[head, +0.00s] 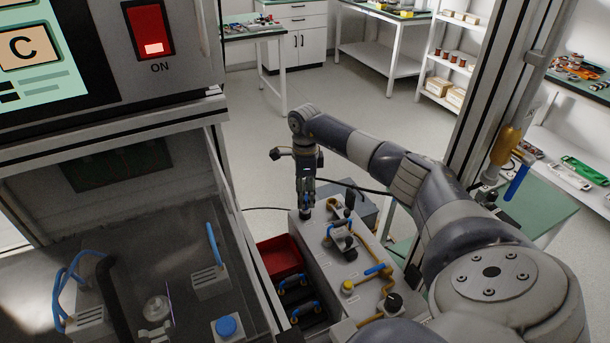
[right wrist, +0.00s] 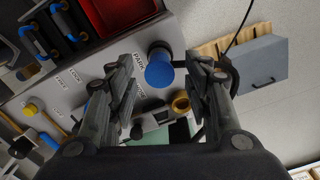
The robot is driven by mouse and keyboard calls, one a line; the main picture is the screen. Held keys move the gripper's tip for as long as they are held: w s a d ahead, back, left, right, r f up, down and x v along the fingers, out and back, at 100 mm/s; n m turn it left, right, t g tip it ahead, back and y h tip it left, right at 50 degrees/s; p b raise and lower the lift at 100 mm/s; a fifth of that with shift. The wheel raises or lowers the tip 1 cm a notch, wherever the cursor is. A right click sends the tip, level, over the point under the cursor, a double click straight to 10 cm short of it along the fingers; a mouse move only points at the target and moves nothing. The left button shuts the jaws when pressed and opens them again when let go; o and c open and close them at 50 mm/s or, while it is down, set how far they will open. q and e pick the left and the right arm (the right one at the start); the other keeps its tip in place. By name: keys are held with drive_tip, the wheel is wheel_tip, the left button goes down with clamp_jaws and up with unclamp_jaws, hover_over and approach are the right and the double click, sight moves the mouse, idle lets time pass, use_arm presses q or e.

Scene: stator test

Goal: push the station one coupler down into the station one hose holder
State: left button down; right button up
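My right gripper (head: 306,208) points down at the far left end of the grey panel (head: 350,262). In the right wrist view my right gripper (right wrist: 160,72) has its fingers spread apart. Between and beyond the fingertips is a blue cylindrical piece (right wrist: 159,70) with a dark end, beside a "PARK" label; it may be the coupler. No contact with the fingers shows. A brass ring (right wrist: 180,102) sits close to it; I cannot tell whether it is the station one hose holder. The fingers partly hide the panel. My left gripper is not in view.
Brass pipework, a blue-handled valve (head: 375,269), a yellow button (head: 348,286) and a black knob (head: 394,300) stand up from the panel. A red bin (head: 279,257) lies left of it. A metal post (head: 495,90) rises at right.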

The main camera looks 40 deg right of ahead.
wheel_tip(320, 180, up, 12)
idle(0.7)
drive_tip(key=shift+s, duration=0.1)
idle(0.4)
